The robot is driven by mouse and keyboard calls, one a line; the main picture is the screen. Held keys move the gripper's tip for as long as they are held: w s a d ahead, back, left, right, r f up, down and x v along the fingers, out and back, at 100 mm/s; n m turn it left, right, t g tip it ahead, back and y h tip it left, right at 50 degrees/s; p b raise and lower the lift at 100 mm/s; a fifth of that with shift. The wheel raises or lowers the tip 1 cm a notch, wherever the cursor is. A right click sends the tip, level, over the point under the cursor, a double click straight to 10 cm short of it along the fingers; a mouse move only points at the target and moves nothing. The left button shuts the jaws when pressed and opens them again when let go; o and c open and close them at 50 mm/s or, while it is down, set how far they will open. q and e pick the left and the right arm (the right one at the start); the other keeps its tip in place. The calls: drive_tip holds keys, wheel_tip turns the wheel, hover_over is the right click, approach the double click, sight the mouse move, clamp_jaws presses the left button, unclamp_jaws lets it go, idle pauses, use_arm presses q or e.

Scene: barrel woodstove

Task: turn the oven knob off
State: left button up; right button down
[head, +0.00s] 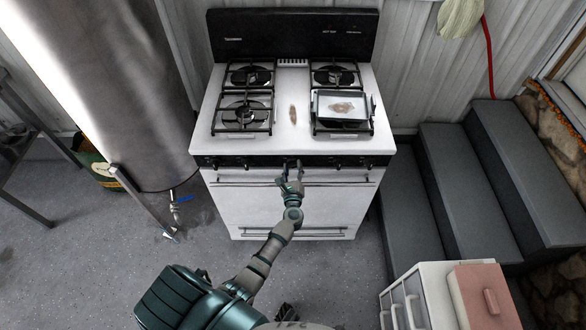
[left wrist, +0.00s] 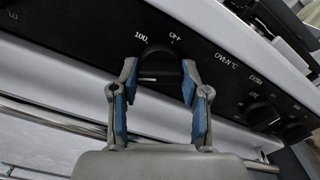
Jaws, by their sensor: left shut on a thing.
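The white stove (head: 295,205) stands ahead of me, with a black control strip (head: 235,161) along its front. In the left wrist view the dark round oven knob (left wrist: 158,58) sits between my blue-padded fingers. The print "OFF" is just above it, "100" to its upper left and "OVEN °C" to its right. My left gripper (left wrist: 158,80) is shut on this knob, with one finger on each side; it also shows at the middle of the strip in the head view (head: 291,170). I cannot tell exactly where the knob points. My right gripper is not in view.
Another knob (left wrist: 262,114) is to the right on the strip. The oven door handle (head: 240,184) runs below. A pan (head: 341,106) sits on the right burners. A metal tank (head: 125,90) stands left, grey steps (head: 465,180) right, a white drawer unit (head: 430,290) front right.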

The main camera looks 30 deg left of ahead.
use_arm(q)
drive_tip(key=m+p, duration=0.6)
drive_tip(key=m, duration=1.7)
drive_tip(key=shift+d+f, duration=0.1)
drive_tip(key=shift+f, duration=0.05)
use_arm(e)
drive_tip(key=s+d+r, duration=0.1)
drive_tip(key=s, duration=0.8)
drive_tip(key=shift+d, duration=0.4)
use_arm(q)
drive_tip(key=shift+s+f+m, duration=0.1)
drive_tip(key=shift+m, duration=0.2)
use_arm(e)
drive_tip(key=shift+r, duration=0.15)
